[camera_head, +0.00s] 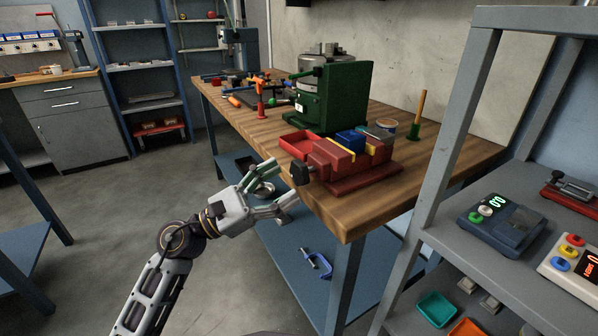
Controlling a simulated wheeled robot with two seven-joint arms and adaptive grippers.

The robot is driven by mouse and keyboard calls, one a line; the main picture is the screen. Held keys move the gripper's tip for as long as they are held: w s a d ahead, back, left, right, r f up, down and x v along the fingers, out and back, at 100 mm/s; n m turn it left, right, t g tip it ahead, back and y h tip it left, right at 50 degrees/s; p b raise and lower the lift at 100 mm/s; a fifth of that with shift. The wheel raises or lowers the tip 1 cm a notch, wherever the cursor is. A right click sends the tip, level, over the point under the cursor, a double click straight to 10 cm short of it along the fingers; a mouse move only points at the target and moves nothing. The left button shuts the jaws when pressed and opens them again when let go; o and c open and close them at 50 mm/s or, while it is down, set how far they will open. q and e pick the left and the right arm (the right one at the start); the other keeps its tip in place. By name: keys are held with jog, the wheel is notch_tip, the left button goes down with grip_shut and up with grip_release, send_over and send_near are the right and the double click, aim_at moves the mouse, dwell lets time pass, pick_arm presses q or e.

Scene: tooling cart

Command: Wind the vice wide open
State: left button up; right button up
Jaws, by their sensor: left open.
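The red vice (332,160) sits on the front corner of the wooden workbench (350,220). Its dark knob (300,172) sticks out at the left end, toward my gripper. Blue and yellow pieces show at the vice's jaws; I cannot tell how far the jaws are apart. My left gripper (282,183) is open and empty, off the bench's left edge. Its fingers point toward the knob, with a small gap to it in the picture. My right gripper is not in view.
A green machine (336,97) stands behind the vice, with a red tray (297,142) beside it. An upright wooden handle (419,108) stands right of the vice. A grey shelf (470,160) rises at the right. Floor left of the bench is clear.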

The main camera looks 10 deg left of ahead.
aim_at(295, 175)
pick_arm(q)
jog(key=x, duration=0.3)
jog(key=shift+d+r, duration=0.1)
jog(key=shift+x, duration=0.9)
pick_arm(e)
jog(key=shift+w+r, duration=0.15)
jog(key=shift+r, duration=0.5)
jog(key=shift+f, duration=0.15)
pick_arm(q)
jog(key=c, duration=1)
jog(key=shift+p, duration=0.3)
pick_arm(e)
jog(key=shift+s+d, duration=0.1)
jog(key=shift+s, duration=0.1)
